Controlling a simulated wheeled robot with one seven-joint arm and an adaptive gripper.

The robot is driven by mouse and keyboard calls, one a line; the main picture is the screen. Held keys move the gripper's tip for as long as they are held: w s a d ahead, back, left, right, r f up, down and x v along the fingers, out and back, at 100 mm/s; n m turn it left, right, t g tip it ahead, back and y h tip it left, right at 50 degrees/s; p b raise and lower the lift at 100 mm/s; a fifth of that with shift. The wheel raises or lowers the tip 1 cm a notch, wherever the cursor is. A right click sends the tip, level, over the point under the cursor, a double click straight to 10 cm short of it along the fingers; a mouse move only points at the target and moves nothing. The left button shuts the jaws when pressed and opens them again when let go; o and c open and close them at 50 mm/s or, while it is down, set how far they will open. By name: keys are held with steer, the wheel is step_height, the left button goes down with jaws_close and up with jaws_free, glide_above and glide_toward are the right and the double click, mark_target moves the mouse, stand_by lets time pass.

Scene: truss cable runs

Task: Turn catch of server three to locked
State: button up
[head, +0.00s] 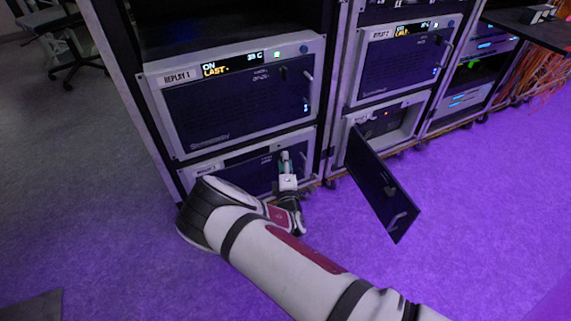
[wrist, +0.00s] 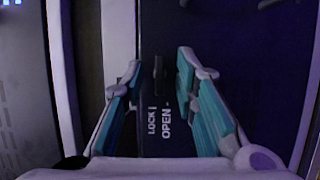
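The lower left server (head: 245,172) has a closed dark front panel; its label is partly hidden by my arm, so I cannot read its number. In the wrist view its catch (wrist: 158,68) is a small dark bar on the panel, upright in the picture, along the reading direction of the print. White print (wrist: 160,125) beside it reads LOCK and OPEN. My gripper (head: 286,160) is at this panel's right part. Its teal fingers are open, one on each side of the catch, with gaps visible; contact with the panel cannot be told.
The server labelled REPLAY 1 (head: 235,100) is above, closed. REPLAY 2 (head: 395,60) is in the right rack. Below it, an open bay (head: 400,122) has its dark door (head: 378,185) hanging out into the room, right of my arm.

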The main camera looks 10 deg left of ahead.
jaws_close()
stand_by(0.3)
steer(key=m+g+y+p, duration=0.1)
steer(key=m+g+p, duration=0.1)
steer(key=m, duration=0.2)
steer(key=m+g+y+p, duration=0.1)
steer(key=m+g+p, duration=0.1)
steer(key=m, duration=0.2)
steer(key=m+g+y+p, duration=0.1)
steer(key=m+g+p, duration=0.1)
steer(key=m, duration=0.3)
steer(key=shift+w+d+r+p, duration=0.15)
steer(key=shift+d+r+p, duration=0.15)
steer(key=shift+p, duration=0.15)
steer(key=shift+m+g+y, duration=0.3)
steer(key=shift+y, duration=0.1)
stand_by(0.4)
